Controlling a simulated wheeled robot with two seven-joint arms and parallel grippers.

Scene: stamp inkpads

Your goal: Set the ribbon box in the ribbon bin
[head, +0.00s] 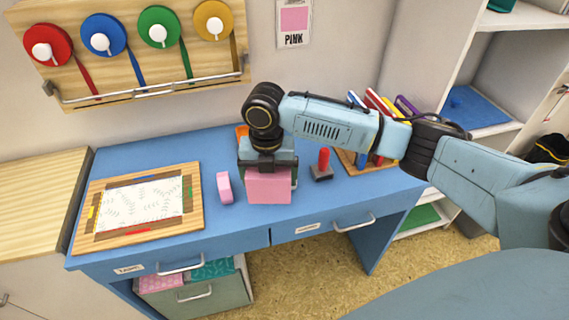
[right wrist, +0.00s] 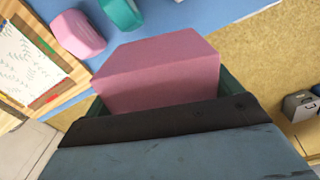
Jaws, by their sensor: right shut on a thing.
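My right gripper (head: 266,174) is shut on a pink box (head: 268,188), held over the front part of the blue desk. In the right wrist view the pink box (right wrist: 160,72) sits between the green fingers. Whether it rests on the desk or hangs just above it, I cannot tell. I cannot pick out the ribbon bin for certain; an open drawer (head: 212,295) with pink and teal patterned contents is below the desk at the left. My left gripper is out of view.
A smaller pink piece (head: 224,188) stands left of the box, and a teal piece (right wrist: 122,12) is near it. A framed board (head: 190,219) lies at left. A red-handled stamp (head: 322,165) and upright coloured items (head: 378,104) are at right. Ribbon reels (head: 102,36) hang above.

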